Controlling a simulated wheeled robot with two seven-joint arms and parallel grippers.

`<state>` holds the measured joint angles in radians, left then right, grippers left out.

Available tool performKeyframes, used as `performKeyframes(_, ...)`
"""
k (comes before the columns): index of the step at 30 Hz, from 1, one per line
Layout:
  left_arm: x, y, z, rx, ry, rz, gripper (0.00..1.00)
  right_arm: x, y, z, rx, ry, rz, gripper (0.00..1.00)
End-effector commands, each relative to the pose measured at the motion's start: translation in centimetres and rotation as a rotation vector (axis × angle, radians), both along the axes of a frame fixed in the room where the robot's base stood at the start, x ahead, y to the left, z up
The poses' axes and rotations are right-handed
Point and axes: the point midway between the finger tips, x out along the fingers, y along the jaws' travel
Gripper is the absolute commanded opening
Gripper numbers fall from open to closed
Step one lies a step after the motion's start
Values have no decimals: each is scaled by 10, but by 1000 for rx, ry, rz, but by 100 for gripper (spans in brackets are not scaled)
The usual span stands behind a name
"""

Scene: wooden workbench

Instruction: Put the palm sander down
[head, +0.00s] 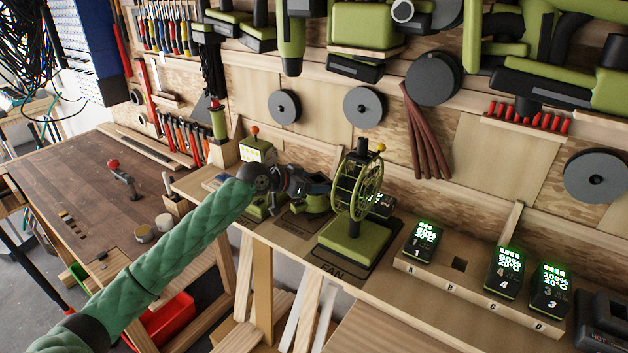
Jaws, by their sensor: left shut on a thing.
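My left arm, in a green quilted sleeve, reaches in from the lower left. My left gripper (308,188) is at the bench shelf, between the work light and the fan, shut on the palm sander (317,205). The sander is a small green and dark tool, partly hidden by the gripper and the fan. It is low over a dark labelled mat (297,226); I cannot tell whether it touches it. My right gripper is not in view.
A green caged fan (352,238) stands close to the right of the gripper. A green work light (256,149) stands behind it to the left. A battery rack (425,272) with lit batteries is at the right. Tools hang on the wall above.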

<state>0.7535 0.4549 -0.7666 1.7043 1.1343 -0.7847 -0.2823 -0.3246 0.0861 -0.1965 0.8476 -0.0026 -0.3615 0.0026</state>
Motion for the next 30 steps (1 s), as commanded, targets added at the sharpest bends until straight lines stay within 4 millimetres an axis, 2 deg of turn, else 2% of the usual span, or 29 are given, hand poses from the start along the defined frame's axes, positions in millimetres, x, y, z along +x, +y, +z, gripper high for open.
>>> performKeyframes(4,0,0,-4,-2,-2,0,0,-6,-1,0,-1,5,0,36)
performKeyframes(16,0,0,-7,-2,-2,0,0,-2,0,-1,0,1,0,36)
performKeyframes(17,0,0,-8,-1,-1,0,63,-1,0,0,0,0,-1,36)
performKeyframes(20,0,0,-8,-1,-1,0,82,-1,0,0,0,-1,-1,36)
performKeyframes(30,0,0,-5,-1,-1,0,82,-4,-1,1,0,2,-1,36)
